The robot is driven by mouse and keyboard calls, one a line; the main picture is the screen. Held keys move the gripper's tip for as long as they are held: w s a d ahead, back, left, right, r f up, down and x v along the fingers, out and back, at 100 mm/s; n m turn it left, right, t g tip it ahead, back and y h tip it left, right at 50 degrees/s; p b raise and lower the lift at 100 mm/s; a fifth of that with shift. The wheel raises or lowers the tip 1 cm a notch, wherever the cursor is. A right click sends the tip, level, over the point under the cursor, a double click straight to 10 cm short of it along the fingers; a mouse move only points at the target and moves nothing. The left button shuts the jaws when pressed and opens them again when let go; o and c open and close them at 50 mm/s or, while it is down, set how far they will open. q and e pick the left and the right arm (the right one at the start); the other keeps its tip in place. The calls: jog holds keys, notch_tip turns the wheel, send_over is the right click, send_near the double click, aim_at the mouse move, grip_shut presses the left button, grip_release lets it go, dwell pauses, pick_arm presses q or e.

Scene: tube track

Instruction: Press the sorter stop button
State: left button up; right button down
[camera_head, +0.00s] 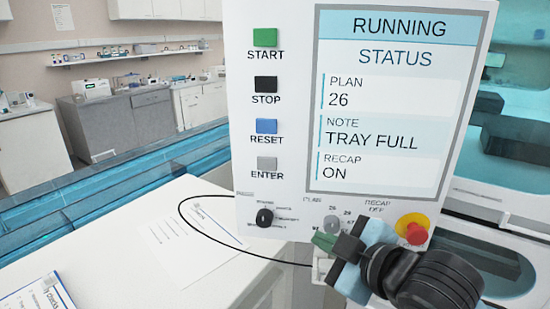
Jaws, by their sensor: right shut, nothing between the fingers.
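The black STOP button (266,83) is on the left side of the upright white control panel (303,100), second from the top. Its label is printed below it. The green START button (265,38) is above it, and the blue RESET button (267,126) and grey ENTER button (267,164) are below. The panel's screen (390,100) reads RUNNING, PLAN 26, NOTE TRAY FULL and RECAP ON. My right gripper (335,244) is shut and empty in front of the panel's lower part, below and right of the STOP button. It hides part of the lower controls. My left gripper is out of view.
A red mushroom button (413,228) on a yellow base is close to the right gripper. A black selector knob (264,217) is at the panel's lower left. A dark cable loops over the white table (125,245), where papers lie. Lab benches stand behind.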

jog(key=s+a+r+n+t+y, duration=0.1)
jog(key=s+r+n, duration=0.2)
jog(key=r, duration=0.9)
jog(key=s+a+r+n+t+y, duration=0.1)
jog(key=s+a+r+n+y, duration=0.1)
jog(key=r+n, duration=0.6)
notch_tip(320, 180, up, 4)
jog(key=shift+s+a+r+t, duration=0.1)
jog(key=shift+s+a+t, duration=0.25)
jog(key=shift+s, duration=0.35)
send_near(259, 85)
jog(key=x, duration=0.4)
jog(key=shift+w+a, duration=0.1)
jog(key=shift+a, duration=0.5)
jog(key=shift+w+d, duration=0.15)
jog(key=shift+w, duration=0.55)
